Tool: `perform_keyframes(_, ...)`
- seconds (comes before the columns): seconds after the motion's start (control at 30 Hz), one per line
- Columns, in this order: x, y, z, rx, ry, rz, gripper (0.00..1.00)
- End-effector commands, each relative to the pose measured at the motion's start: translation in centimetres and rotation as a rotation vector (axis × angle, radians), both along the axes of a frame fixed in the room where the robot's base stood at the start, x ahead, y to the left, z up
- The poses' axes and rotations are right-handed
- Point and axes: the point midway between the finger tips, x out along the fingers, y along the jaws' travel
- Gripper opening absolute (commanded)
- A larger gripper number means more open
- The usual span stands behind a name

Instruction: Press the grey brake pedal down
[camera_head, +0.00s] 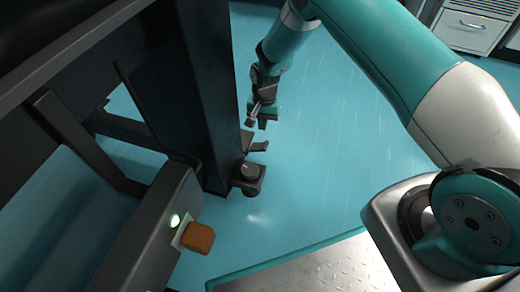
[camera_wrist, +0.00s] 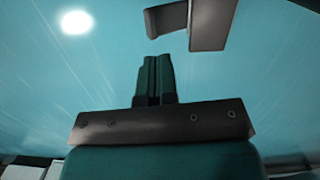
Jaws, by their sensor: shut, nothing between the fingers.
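The grey brake pedal (camera_head: 259,146) is a small plate that sticks out beside the foot of the dark table leg, just above a round caster. In the wrist view, a dark grey plate (camera_wrist: 212,22) with a smaller tab beside it lies ahead of the fingertips; it seems to be the pedal and its mount. My gripper (camera_head: 262,123) points down over the floor, close above the pedal in the head view. Its two fingers are together and empty in the wrist view (camera_wrist: 154,58). A gap shows between the fingertips and the plate; I cannot tell its depth.
The dark table leg (camera_head: 196,90) stands close left of my gripper, with the caster (camera_head: 249,178) at its foot. An orange-brown block (camera_head: 195,237) and a green light (camera_head: 175,220) are on the lower beam. Blue floor (camera_head: 340,150) is open to the right. A cabinet (camera_head: 470,30) stands far right.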

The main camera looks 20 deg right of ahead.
Motion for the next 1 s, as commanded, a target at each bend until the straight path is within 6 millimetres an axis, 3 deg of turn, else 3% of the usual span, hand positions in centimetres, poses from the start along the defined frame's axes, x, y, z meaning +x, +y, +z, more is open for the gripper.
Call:
perform_keyframes(0.57, 0.1, -0.1, -1.3, -0.002, -0.002, -0.010, 0.00)
perform_keyframes(1.0, -0.4, 0.2, -6.5, -0.002, -0.001, -0.009, 0.00)
